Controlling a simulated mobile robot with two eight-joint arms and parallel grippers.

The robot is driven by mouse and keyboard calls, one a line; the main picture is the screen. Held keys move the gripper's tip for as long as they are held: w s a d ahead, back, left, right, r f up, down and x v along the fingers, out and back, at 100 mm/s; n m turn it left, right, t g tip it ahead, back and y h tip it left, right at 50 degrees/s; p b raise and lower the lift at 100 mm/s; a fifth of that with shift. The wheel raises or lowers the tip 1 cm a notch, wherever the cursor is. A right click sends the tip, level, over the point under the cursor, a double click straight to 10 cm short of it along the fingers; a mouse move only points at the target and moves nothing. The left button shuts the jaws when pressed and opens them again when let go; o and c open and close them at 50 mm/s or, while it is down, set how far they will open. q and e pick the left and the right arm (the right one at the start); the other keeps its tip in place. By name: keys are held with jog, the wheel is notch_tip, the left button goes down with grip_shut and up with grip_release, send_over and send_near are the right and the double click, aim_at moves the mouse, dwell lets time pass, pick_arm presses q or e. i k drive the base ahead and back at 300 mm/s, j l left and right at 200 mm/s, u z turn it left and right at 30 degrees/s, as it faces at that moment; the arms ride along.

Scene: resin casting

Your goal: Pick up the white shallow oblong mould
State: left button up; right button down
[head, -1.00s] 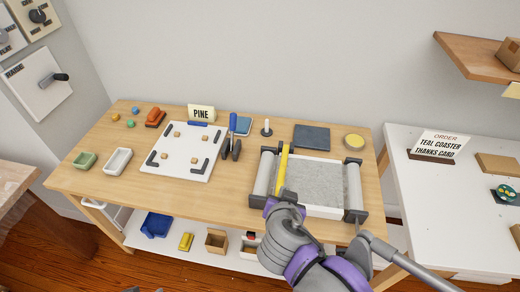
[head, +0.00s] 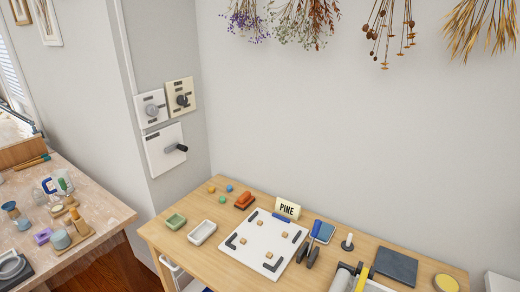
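The white shallow oblong mould (head: 202,232) lies on the left part of the wooden table (head: 185,253), near its front edge. It looks empty. The green mould (head: 175,221) lies just to its left, apart from it. Neither of my grippers shows in the head view now.
A white board (head: 262,243) with dark corner pieces and small wooden blocks lies right of the mould. An orange-red tool (head: 244,200) and small coloured balls lie behind. A cluttered bench (head: 105,208) stands at the left, with a gap between it and the table.

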aim_at(207, 229)
jog(key=i+j+u, duration=0.1)
jog(key=i+j, duration=0.3)
jog(key=j, duration=0.2)
jog(key=i+j, duration=0.4)
jog(key=j, duration=0.15)
jog(key=u, duration=0.05)
